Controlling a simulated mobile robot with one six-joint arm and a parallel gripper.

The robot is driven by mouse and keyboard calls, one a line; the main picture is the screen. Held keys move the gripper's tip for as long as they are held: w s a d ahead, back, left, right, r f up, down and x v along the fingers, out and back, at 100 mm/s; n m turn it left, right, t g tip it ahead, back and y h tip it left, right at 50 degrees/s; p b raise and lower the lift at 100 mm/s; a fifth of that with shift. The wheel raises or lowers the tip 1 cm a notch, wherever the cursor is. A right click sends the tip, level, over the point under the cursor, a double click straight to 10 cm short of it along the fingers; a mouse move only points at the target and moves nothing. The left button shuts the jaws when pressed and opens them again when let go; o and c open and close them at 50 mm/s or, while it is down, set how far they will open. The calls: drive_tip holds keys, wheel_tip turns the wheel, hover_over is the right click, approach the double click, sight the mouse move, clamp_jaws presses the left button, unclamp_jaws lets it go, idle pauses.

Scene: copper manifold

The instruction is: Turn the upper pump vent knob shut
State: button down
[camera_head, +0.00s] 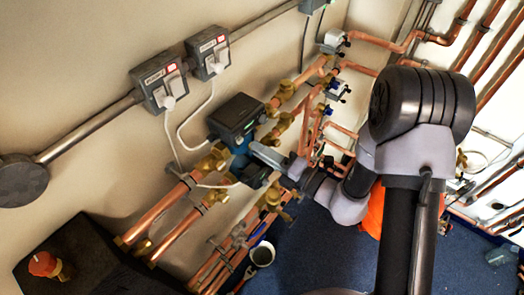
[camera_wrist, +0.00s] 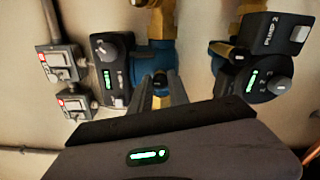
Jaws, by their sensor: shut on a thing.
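In the wrist view, the upper pump is at the left, with a black control box (camera_wrist: 112,72) and a blue body (camera_wrist: 152,62). My gripper (camera_wrist: 160,88) is at the lower end of that blue body, its two fingers shut on a small part that I take to be the vent knob (camera_wrist: 160,77). The fingers and my wrist housing hide most of the knob, so its turn angle cannot be read. In the head view, the upper pump (camera_head: 236,115) is at the middle, and my gripper (camera_head: 266,153) reaches it from the right.
The second pump (camera_wrist: 262,75), marked PUMP 2, is close on the right in the wrist view. Two wall sockets (camera_head: 158,82) (camera_head: 208,52) with white cables are at upper left. Copper pipes (camera_head: 158,212) run beside the pumps.

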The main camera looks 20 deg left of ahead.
drive_tip(key=c, duration=1.3)
unclamp_jaws()
drive_tip(key=shift+o, duration=0.2)
drive_tip(key=v, duration=1.7)
drive_tip(key=shift+d+p, duration=0.2)
drive_tip(key=shift+p, duration=0.1)
drive_tip(key=shift+s, duration=0.1)
